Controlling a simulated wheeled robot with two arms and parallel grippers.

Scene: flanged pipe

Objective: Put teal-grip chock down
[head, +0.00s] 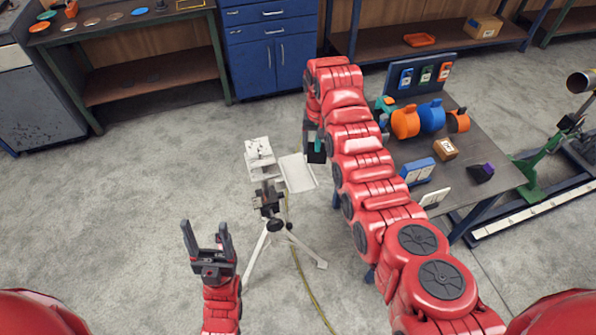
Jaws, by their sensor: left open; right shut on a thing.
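The teal-grip chock (316,154) is a small black block with a teal grip on top. It hangs at my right gripper (314,135), which points down and is shut on it, in the middle of the head view. My own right arm partly covers the gripper and its fingers. The chock appears close to the upper right corner of a white tray (298,174); I cannot tell whether they touch. My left gripper (207,240) is open and empty at the lower left, fingers pointing up, apart from everything.
A tripod (270,238) with a black head stands near the white tray. Floor at left is clear.

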